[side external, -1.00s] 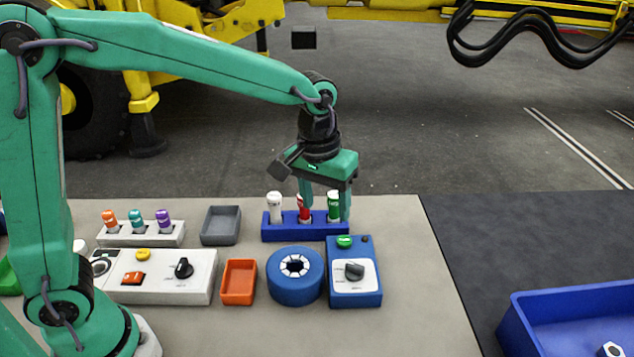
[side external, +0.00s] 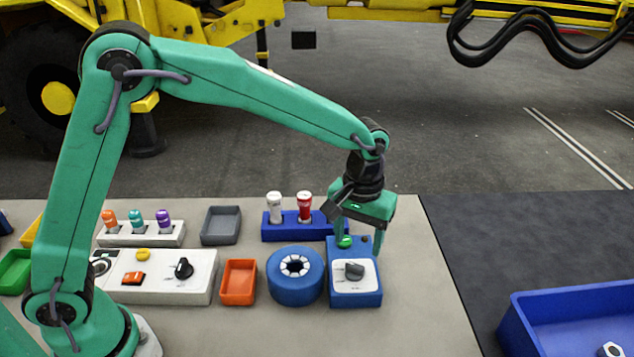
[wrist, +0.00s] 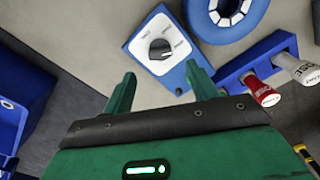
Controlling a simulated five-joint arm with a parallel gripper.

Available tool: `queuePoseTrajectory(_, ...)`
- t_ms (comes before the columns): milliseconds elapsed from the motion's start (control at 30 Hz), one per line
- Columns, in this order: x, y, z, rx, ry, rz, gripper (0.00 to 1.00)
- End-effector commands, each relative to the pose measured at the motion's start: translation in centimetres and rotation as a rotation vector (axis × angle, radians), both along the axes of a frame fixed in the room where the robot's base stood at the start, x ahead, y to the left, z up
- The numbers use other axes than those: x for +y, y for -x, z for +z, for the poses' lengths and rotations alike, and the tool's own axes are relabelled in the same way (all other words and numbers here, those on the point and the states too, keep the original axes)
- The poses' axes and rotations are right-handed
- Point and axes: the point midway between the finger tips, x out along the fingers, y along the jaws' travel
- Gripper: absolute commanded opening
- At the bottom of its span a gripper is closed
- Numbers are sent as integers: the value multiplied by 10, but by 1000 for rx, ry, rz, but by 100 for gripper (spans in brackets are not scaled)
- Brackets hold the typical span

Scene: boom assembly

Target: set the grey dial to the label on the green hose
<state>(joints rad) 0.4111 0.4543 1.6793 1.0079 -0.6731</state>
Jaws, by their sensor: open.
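The grey dial (side external: 354,271) sits on a white plate on top of a blue box (side external: 368,298). In the wrist view the dial (wrist: 160,48) shows a pale pointer mark and small labels around it, too small to read. My gripper (side external: 360,246) is open and empty above the back part of the box, behind the dial in the side view. In the wrist view its fingertips (wrist: 160,74) are apart, just below the dial. A red hose (side external: 305,206) and a white hose (side external: 274,207) stand in the blue rack (side external: 285,232).
A blue ring (side external: 295,289) lies close left of the box. An orange tray (side external: 238,282) and a white panel with a black knob (side external: 184,268) are further left. A large blue bin (side external: 560,322) is at the right. The mat right of the box is clear.

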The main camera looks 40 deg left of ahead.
Motion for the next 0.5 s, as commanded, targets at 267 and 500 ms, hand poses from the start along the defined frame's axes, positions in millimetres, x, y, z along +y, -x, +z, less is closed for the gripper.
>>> queuePoseTrajectory(267,0,1,-34,3,-1,0,58)
queuePoseTrajectory(500,0,0,-58,1,-1,0,58)
